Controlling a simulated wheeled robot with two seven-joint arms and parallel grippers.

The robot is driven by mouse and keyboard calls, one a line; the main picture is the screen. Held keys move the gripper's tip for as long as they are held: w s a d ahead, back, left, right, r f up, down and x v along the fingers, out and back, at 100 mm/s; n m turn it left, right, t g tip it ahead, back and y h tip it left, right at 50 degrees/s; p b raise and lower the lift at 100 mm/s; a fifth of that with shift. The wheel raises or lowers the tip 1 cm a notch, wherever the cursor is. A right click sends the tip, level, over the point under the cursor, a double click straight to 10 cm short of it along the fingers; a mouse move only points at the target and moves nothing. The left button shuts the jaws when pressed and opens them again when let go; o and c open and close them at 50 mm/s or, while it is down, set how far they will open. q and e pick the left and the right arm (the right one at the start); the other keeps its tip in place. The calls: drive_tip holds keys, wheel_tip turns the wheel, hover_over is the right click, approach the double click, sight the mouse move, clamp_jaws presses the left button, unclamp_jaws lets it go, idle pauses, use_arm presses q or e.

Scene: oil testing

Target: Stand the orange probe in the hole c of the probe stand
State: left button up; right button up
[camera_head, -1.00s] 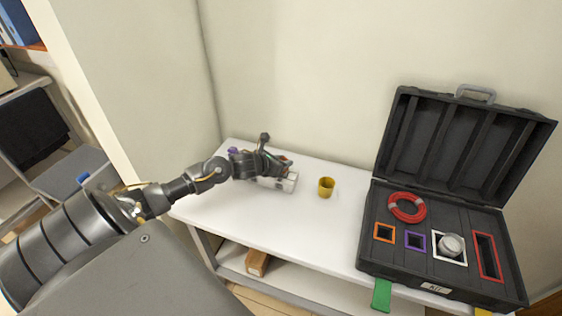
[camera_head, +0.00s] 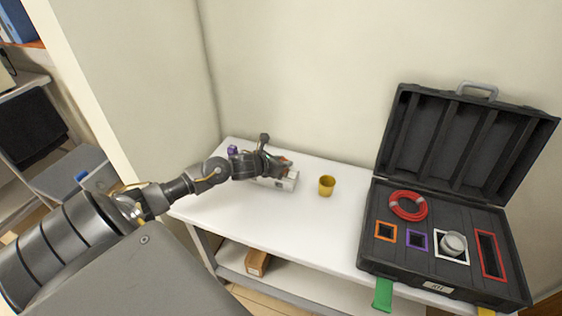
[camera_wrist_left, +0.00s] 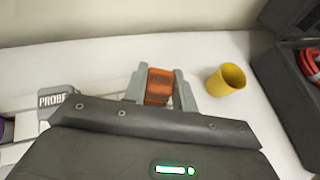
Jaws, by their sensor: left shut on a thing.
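My left gripper (camera_wrist_left: 160,88) is shut on the orange probe (camera_wrist_left: 158,87), which shows between its two grey fingers in the left wrist view. In the head view the left gripper (camera_head: 281,164) is over the white probe stand (camera_head: 288,181) on the table. In the left wrist view the stand (camera_wrist_left: 88,92) lies left of and partly behind the gripper, with a "PROBE" label. The gripper body hides the lower end of the probe and most of the holes, so I cannot tell whether the probe is in a hole. My right gripper is not in view.
A yellow cup (camera_head: 326,186) stands right of the stand on the white table (camera_head: 235,215). A purple object (camera_head: 232,150) is at the back left. An open black case (camera_head: 440,240) with a red cable coil (camera_head: 408,206) is at the right. Free table lies in front.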

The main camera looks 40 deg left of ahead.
use_arm(q)
drive_tip(key=shift+f, duration=0.1)
drive_tip(key=o, duration=0.8)
drive_tip(key=shift+c, duration=0.2)
drive_tip(key=shift+s, duration=0.1)
drive_tip(key=shift+p+v, duration=0.75)
drive_tip(key=shift+v, duration=0.55)
drive_tip(key=p+v, duration=0.3)
drive_tip(key=v, duration=0.5)
